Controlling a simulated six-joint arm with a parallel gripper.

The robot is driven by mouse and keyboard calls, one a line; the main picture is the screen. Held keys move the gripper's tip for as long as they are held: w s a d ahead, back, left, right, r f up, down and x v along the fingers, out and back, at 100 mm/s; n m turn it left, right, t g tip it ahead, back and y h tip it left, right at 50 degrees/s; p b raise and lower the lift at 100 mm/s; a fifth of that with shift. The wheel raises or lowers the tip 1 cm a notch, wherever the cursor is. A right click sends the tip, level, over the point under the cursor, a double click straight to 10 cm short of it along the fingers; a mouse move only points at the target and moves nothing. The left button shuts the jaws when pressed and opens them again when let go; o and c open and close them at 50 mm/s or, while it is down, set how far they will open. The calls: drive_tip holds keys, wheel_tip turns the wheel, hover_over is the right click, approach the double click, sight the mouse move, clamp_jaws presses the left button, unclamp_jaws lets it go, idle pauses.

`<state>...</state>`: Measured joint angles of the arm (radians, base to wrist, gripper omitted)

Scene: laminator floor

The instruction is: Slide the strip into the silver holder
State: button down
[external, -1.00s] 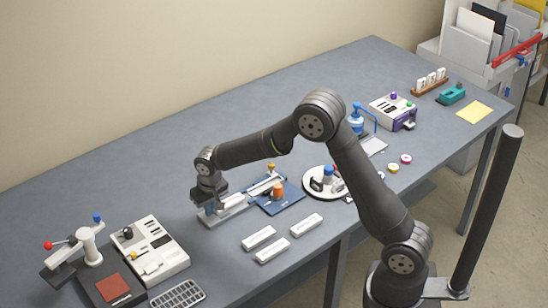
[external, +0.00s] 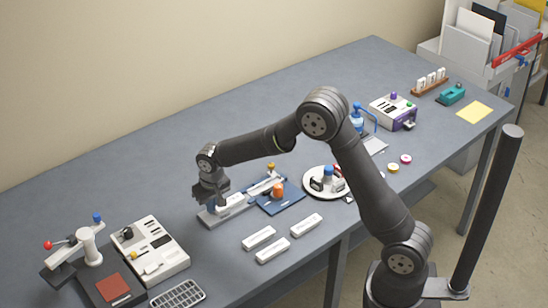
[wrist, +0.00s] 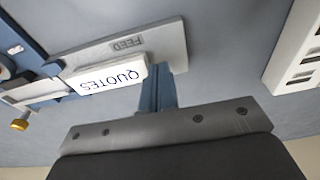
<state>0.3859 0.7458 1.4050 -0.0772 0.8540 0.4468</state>
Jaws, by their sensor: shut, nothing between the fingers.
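The silver holder is a light grey bar with a flat plate marked FEED (wrist: 150,42); it also shows in the external view (external: 208,219), running up and right to a blue base. A white strip lettered QUOTES (wrist: 105,80) lies along the holder in the wrist view. My gripper (wrist: 163,88) is shut and empty, its blue-grey fingers at the strip's right end, close against it or touching; I cannot tell which. In the external view my gripper (external: 213,205) is low over the holder's left part and hides much of the strip.
Several white labelled strips, one of them at the front (external: 272,250), lie before the holder. An orange knob (external: 278,190) stands on the blue base (external: 290,205). A white panel device (external: 150,250) is at left and a round white turntable (external: 325,183) at right.

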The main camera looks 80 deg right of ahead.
sight(241, 194)
drive_tip(key=shift+s+d, duration=0.6)
drive_tip(key=shift+d, duration=0.05)
drive_tip(key=shift+s, duration=0.1)
drive_tip(key=shift+s+d, duration=0.8)
drive_tip(key=shift+d, duration=0.05)
drive_tip(key=shift+d, duration=0.1)
drive_tip(key=shift+s+d, duration=0.8)
drive_tip(key=shift+s, duration=0.05)
drive_tip(key=shift+s, duration=0.1)
drive_tip(key=shift+s+d, duration=0.8)
drive_tip(key=shift+d, duration=0.05)
drive_tip(key=shift+s+d, duration=0.1)
drive_tip(key=shift+s+d, duration=0.8)
